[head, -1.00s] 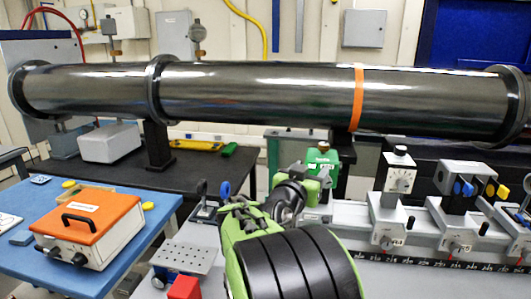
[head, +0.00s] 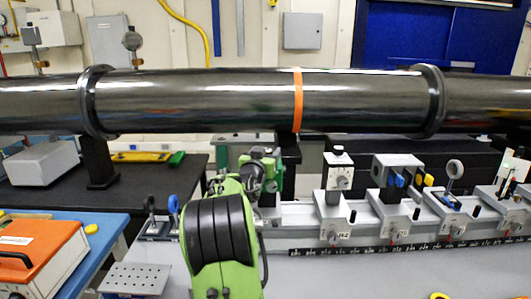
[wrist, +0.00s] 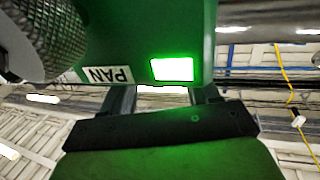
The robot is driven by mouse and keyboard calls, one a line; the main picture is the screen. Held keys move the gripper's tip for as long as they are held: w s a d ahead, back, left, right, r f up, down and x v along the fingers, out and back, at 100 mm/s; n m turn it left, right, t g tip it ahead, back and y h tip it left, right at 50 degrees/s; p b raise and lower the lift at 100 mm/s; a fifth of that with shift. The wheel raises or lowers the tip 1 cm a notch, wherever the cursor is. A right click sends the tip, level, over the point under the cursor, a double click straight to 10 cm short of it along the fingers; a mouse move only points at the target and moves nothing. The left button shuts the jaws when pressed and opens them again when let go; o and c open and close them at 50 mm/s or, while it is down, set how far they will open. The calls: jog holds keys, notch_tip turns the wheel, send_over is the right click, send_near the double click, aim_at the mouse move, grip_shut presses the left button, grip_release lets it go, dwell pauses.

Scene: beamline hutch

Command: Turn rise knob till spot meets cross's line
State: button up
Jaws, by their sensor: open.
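A green housing (head: 275,160) stands on the rail behind my arm in the head view, partly hidden by it. In the wrist view the green housing (wrist: 140,35) fills the top, close to my gripper. It carries a label reading PAN (wrist: 107,75), upside down, and a brightly lit green window (wrist: 172,69). A knurled grey knob (wrist: 50,35) is at the upper left; I cannot tell whether it is the rise knob. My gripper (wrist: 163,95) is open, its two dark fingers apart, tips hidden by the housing. I cannot make out the spot or the cross.
A long dark pipe (head: 200,97) with an orange band (head: 297,100) runs behind the rail. Several grey carriages, one with a white-faced post (head: 338,178), stand to the right. A perforated plate (head: 136,279) and an orange case (head: 40,255) are at the left.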

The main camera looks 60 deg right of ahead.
jog(key=c, duration=1)
jog(key=shift+s+d+f+n+t+b, duration=0.1)
jog(key=shift+s+n+t+b, duration=0.1)
jog(key=shift+n+t+b, duration=0.7)
jog(key=shift+c, duration=0.2)
jog(key=shift+n+t+y, duration=0.3)
jog(key=shift+t+y, duration=0.2)
jog(key=shift+t, duration=0.4)
jog(key=o, duration=1)
jog(key=shift+o, duration=0.2)
jog(key=v, duration=1.5)
jog(key=shift+a+b, duration=0.35)
jog(key=shift+a, duration=0.05)
jog(key=shift+s, duration=0.15)
